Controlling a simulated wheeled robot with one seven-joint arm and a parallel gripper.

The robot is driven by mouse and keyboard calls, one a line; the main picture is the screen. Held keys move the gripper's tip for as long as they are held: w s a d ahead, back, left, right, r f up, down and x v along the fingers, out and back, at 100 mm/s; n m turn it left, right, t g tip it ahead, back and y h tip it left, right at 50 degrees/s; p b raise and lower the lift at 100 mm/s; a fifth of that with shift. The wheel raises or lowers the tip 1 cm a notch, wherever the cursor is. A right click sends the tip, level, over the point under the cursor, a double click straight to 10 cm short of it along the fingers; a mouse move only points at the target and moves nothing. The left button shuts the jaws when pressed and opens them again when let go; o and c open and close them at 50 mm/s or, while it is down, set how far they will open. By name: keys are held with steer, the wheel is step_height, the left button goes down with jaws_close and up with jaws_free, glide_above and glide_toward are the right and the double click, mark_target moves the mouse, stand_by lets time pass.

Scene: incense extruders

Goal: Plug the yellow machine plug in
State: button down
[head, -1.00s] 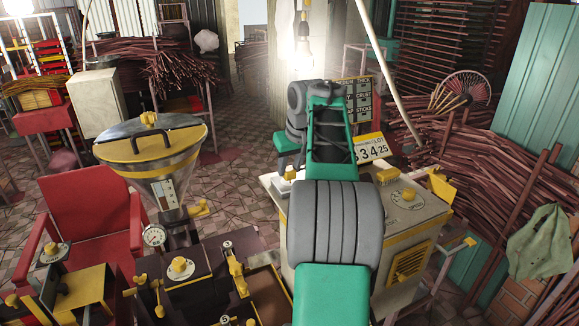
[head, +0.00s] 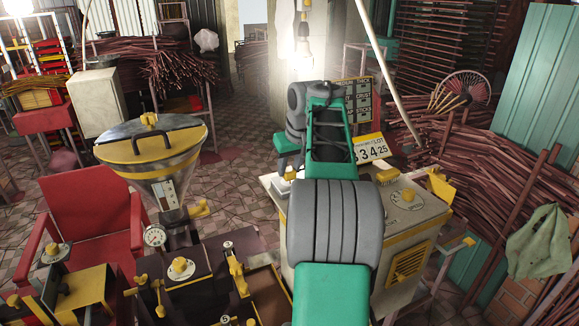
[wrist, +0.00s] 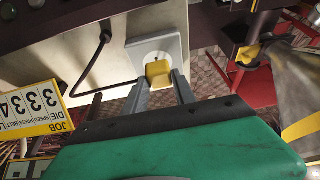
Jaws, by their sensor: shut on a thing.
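In the wrist view my gripper (wrist: 158,82) is shut on the yellow plug (wrist: 158,68), one grey finger on each side of it. The plug is right in front of a square grey socket plate (wrist: 172,44) with a pale round recess, on the pale side of a machine. The plug overlaps the lower part of the recess; I cannot tell if its pins are inside.
A black cable (wrist: 103,45) hangs left of the socket. A job sign (wrist: 38,108) is at the lower left of the wrist view. The cream machine cabinet (head: 420,235) stands beside my arm. A hopper (head: 155,160) and red chair (head: 90,215) are at left.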

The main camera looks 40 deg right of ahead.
steer(key=shift+f+b, duration=0.5)
steer(key=shift+f, duration=0.15)
steer(key=c, duration=0.9)
jaws_free()
steer(key=shift+c, duration=0.2)
steer(key=p+v, duration=0.2)
steer(key=v, duration=0.5)
steer(key=shift+s+r, duration=0.2)
steer(key=shift+r, duration=0.2)
steer(key=shift+a, duration=0.15)
steer(key=s+a+f+n+y, duration=0.1)
steer(key=a+f, duration=0.2)
steer(key=a, duration=1)
steer(key=s+a+f+n, duration=0.15)
steer(key=a+f, duration=0.25)
steer(key=a, duration=1)
steer(key=s+a+f, duration=0.8)
steer(key=s+f, duration=0.1)
steer(key=s, duration=0.2)
steer(key=shift+s+f+n+g, duration=0.3)
steer(key=shift+s+f+n, duration=0.05)
steer(key=shift+f+n, duration=0.1)
